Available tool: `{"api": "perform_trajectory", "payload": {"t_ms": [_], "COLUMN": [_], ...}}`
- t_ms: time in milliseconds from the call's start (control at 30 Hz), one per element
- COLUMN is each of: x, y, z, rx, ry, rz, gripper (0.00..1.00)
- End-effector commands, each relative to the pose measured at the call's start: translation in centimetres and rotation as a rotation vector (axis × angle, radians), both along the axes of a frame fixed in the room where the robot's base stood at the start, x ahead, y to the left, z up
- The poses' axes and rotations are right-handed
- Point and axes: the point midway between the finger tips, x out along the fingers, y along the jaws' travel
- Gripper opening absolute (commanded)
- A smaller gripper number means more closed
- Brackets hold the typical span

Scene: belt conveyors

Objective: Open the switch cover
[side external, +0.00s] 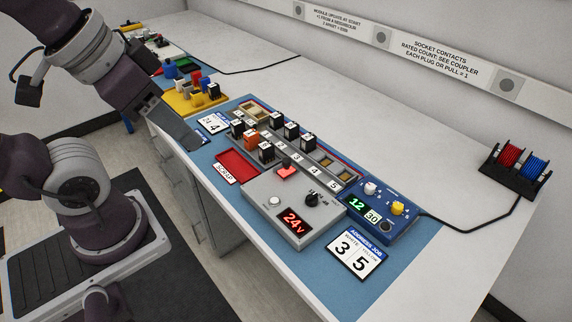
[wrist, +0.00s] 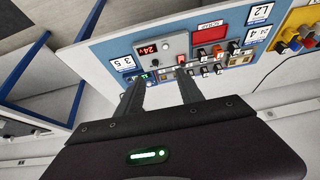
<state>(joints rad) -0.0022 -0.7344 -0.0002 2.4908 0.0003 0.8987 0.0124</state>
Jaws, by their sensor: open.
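A small red switch cover (side external: 287,171) sits on top of the grey control box (side external: 262,202), behind its red 24V display. The cover looks like a raised red flap; its exact angle is hard to tell. In the wrist view the cover (wrist: 181,59) is small and lies beyond the fingertips, towards the right one. My gripper (wrist: 160,77) is open with nothing between its fingers. In the side view my gripper (side external: 188,140) hangs at the bench's left edge, left of the red scrap tray and well apart from the cover. Its fingertips are hard to make out there.
Black and orange modules stand in the numbered rack (side external: 300,155) behind the box. A red scrap tray (side external: 237,166) lies left of it, a blue meter unit (side external: 380,210) right. A yellow block holder (side external: 195,100) and wire spools (side external: 516,170) stand farther off.

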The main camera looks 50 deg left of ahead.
Motion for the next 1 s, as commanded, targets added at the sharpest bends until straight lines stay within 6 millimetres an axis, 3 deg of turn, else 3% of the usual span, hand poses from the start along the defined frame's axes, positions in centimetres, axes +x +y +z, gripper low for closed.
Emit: {"api": "perform_trajectory", "payload": {"t_ms": [67,133,267,400,500,633,1000], "x": [1.9,5.1,13.2,20.9,24.5,26.7,27.2], "y": [0.2,0.7,2.4,4.8,6.4,7.7,8.1], "z": [0.4,0.5,-1.5,-7.6,-12.8,-17.9,-24.6], "rx": [0.025,0.066,0.143,0.184,0.192,0.189,0.186], "ry": [0.036,0.093,0.216,0.339,0.403,0.449,0.465], "rz": [-0.033,-0.104,-0.282,-0.485,-0.612,-0.721,-0.761], "gripper": [0.44,0.44,0.44,0.44,0.44,0.44,0.44]}}
